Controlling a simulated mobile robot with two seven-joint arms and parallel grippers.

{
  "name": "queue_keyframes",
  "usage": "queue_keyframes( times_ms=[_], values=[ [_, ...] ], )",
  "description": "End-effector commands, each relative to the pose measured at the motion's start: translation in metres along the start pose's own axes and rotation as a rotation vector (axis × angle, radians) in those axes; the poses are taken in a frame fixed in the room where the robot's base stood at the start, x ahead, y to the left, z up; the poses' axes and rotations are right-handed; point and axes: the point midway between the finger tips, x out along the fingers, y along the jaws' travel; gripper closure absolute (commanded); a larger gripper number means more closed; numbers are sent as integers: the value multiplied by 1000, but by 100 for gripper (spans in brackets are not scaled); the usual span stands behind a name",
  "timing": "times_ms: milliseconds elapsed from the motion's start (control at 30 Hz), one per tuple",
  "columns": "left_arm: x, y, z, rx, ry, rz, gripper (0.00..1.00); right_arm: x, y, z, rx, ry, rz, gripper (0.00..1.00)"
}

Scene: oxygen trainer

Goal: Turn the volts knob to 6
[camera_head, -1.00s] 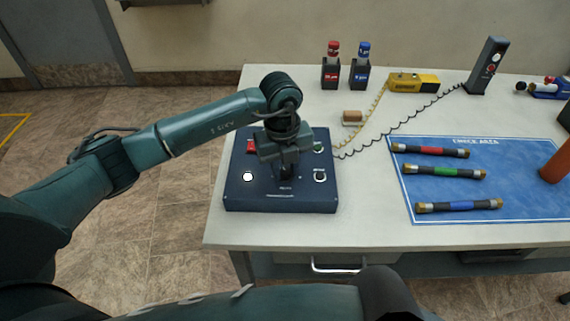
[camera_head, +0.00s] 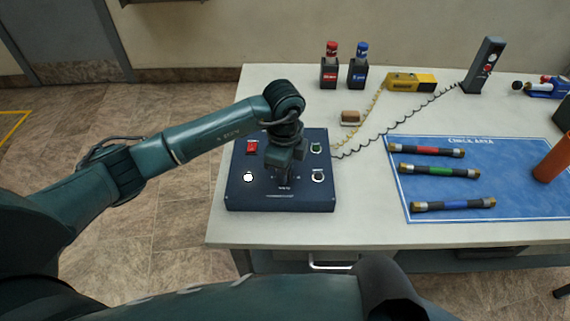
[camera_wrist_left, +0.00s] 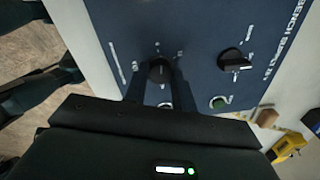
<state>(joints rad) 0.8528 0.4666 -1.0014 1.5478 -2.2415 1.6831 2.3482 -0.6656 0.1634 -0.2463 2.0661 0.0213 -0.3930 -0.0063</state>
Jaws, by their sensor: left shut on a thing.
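The dark blue bench supply panel (camera_head: 240,198) lies on the table, with a small blurred label in front of my left gripper (camera_head: 283,177). That gripper reaches down onto the panel's middle. In the left wrist view, its two fingers stand on either side of a black knob (camera_wrist_left: 157,69), shut on it. I take this as the volts knob. Its dial marks are too small to read, and the gripper hides it in the head view. A second black knob (camera_wrist_left: 235,60) sits apart on the panel. My right gripper is not in view.
The panel also carries a red switch (camera_head: 252,147) and a green button (camera_head: 316,148). Coiled cords (camera_head: 395,128) run to a yellow device (camera_head: 412,83) and a black upright unit (camera_head: 484,66). A blue mat (camera_head: 410,180) with several cylinders lies to the right.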

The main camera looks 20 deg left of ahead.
Motion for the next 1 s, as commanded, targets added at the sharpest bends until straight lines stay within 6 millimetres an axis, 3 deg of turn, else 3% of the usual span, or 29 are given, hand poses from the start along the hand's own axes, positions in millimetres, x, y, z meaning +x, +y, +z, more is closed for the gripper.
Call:
queue_keyframes(
  times_ms=[400, 867, 900, 1000],
  values=[
    [-2, -1, 0, -155, -8, -4, 96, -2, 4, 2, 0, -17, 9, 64],
    [-2, -2, 1, -168, -8, -4, 96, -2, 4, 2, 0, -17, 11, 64],
    [-1, -2, 1, -168, -8, -4, 73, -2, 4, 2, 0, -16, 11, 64],
    [-1, -1, 0, -167, -8, -4, 65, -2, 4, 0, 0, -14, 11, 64]
  ],
)
